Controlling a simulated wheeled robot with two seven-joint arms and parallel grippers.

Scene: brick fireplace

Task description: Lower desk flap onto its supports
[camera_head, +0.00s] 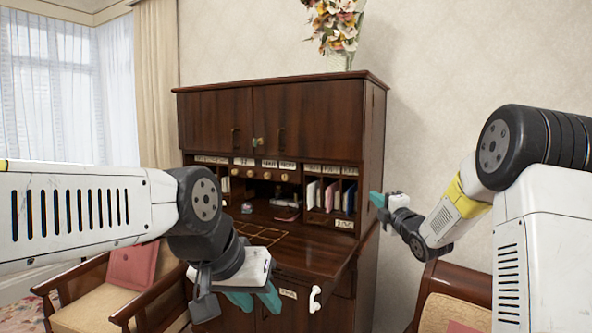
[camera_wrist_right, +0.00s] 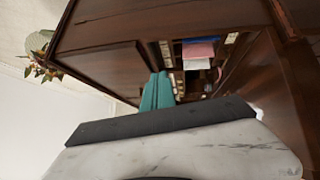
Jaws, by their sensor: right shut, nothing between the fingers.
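The dark wood desk flap (camera_head: 318,257) is folded down and out from the cabinet, roughly level; I cannot tell its exact tilt. Its supports cannot be made out under it. My left gripper (camera_head: 256,300) is at the flap's near left edge, with its two teal fingers apart; I cannot tell whether it touches. My right gripper (camera_head: 378,199) is shut and empty, beside the cabinet's right side and above the flap's height. Its teal fingers (camera_wrist_right: 157,92) also show in the right wrist view, pointing toward the cabinet.
The tall cabinet (camera_head: 217,122) has shut upper doors and pigeonholes with books (camera_head: 328,195). A flower vase (camera_head: 338,60) stands on top. A wooden chair (camera_head: 134,268) stands at left, another chair (camera_head: 452,290) at right. A white hook-shaped piece (camera_head: 315,298) shows below the flap.

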